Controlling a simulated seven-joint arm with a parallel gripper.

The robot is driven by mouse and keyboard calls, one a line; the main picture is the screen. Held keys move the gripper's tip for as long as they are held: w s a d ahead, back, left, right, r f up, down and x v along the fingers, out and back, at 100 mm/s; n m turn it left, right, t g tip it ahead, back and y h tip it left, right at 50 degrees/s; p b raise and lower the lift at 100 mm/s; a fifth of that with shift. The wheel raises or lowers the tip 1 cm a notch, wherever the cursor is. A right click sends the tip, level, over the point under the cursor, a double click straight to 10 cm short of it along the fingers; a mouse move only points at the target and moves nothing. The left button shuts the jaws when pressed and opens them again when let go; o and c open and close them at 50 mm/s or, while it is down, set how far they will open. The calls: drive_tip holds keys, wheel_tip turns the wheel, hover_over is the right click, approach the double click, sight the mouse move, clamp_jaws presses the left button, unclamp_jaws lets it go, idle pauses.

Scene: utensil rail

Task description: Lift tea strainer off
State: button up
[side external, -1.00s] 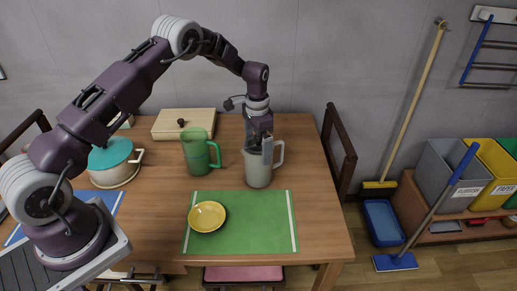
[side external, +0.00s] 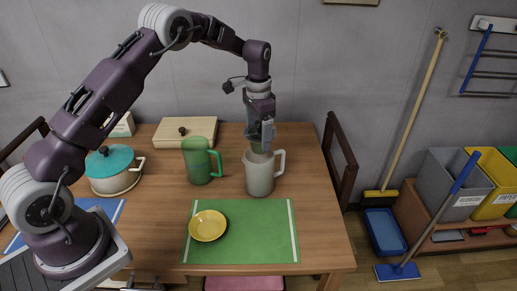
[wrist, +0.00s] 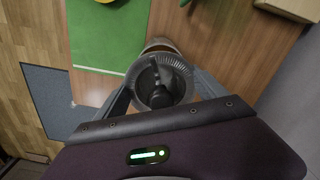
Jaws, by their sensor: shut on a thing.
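The tea strainer (wrist: 178,78) shows in the wrist view as a dark round piece with a ribbed grey rim, between my fingers. My gripper (side external: 262,140) is shut on it, pointing down just above the mouth of the pale grey jug (side external: 260,178). In the wrist view my gripper (wrist: 162,76) has a finger on each side of the strainer, and a bit of the jug's rim (wrist: 158,44) shows behind it. The jug stands upright with its handle to the right. In the side view the fingers mostly hide the strainer; whether its lower part is still inside the jug is unclear.
A green jug (side external: 196,162) stands close on the left. A green mat (side external: 250,235) with a yellow bowl (side external: 207,226) lies in front. A wooden box (side external: 186,132) is behind, and a teal-lidded pot (side external: 112,165) is further left. Table right of the grey jug is clear.

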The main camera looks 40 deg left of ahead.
sight(258, 122)
drive_tip(key=shift+r, duration=3.2)
